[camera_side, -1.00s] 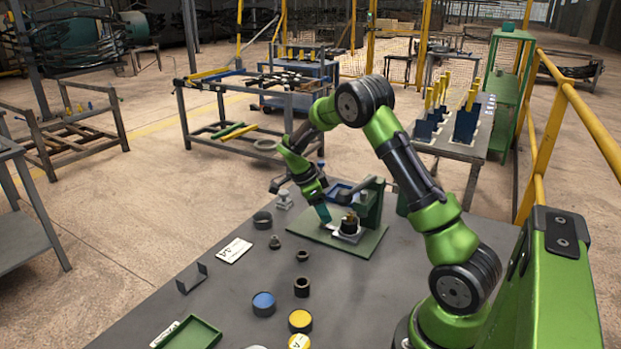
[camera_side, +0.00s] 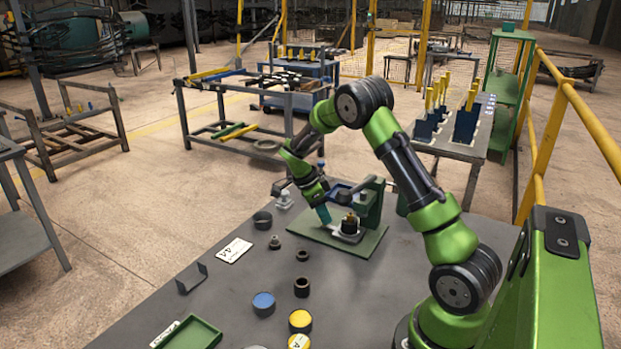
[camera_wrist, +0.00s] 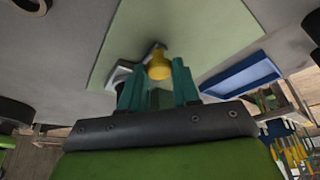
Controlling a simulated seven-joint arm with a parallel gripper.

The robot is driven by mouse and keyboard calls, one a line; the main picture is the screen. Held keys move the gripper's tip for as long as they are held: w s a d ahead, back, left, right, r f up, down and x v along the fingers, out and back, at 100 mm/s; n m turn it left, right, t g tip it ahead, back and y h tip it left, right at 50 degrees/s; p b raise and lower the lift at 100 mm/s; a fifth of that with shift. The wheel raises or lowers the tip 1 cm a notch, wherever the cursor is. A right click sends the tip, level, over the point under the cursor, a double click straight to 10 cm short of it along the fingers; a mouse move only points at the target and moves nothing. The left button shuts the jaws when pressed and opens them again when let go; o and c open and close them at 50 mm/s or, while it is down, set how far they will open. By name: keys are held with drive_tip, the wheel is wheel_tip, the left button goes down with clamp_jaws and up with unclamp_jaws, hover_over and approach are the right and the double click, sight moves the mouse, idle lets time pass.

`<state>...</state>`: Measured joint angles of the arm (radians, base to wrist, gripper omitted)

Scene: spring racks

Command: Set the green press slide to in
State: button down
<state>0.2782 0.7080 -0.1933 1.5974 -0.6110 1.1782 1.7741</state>
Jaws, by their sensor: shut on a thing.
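The green press (camera_side: 371,202) stands on a green base plate (camera_side: 368,244) on the grey table. A dark round part (camera_side: 349,223) sits on a pale seat below its arm. My gripper (camera_side: 324,214) reaches down at the left of this seat, its teal fingers low over the plate. In the wrist view, a yellow knob (camera_wrist: 158,66) shows at the tips of my fingers (camera_wrist: 158,84), and my gripper is shut on it. I take this knob for the slide's grip; the fingers hide much of the slide. A pale metal piece (camera_wrist: 122,75) shows beside the fingers.
A blue tray (camera_wrist: 240,76) lies beside the base plate. Dark rings, a blue-topped disc (camera_side: 263,301), a yellow-topped disc (camera_side: 300,319), a label card (camera_side: 234,250) and a green tray (camera_side: 196,334) lie on the nearer table. Bare table lies right of the plate.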

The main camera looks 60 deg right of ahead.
sight(340, 226)
drive_tip(key=shift+s, duration=1.9)
drive_tip(key=c, duration=0.8)
unclamp_jaws()
drive_tip(key=shift+w, duration=0.1)
drive_tip(key=shift+r, duration=0.2)
drive_tip(key=v, duration=1.6)
drive_tip(key=shift+a+r, duration=0.1)
drive_tip(key=shift+r, duration=0.1)
